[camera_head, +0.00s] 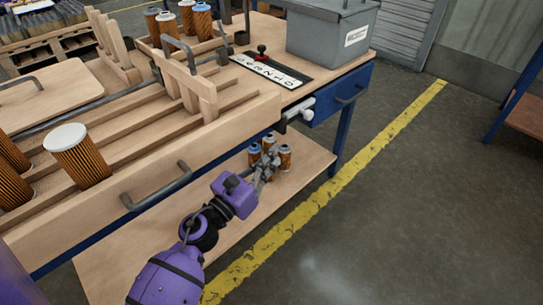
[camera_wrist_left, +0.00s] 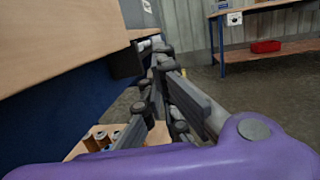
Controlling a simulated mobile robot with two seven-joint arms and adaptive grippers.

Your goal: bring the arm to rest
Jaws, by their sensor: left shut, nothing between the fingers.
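My left arm is purple and reaches up from the bottom of the head view. My left gripper (camera_head: 269,160) is shut and empty, in front of the workbench edge and over the lower shelf. In the left wrist view, the grey gripper fingers (camera_wrist_left: 160,62) point forward beside the bench. Several small filter cartridges (camera_head: 285,157) with orange-brown pleats stand on the lower shelf behind the gripper in the head view. They also show at the lower left of the left wrist view (camera_wrist_left: 101,139). I cannot tell whether the gripper touches them. My right gripper is not in view.
The wooden workbench holds a slotted rack (camera_head: 150,130) with a white-capped cartridge (camera_head: 77,155), a grey bin (camera_head: 330,35) and a lettered board (camera_head: 271,70). The lower shelf (camera_head: 130,255) is mostly bare. Open floor with a yellow line (camera_head: 340,175) lies to the right.

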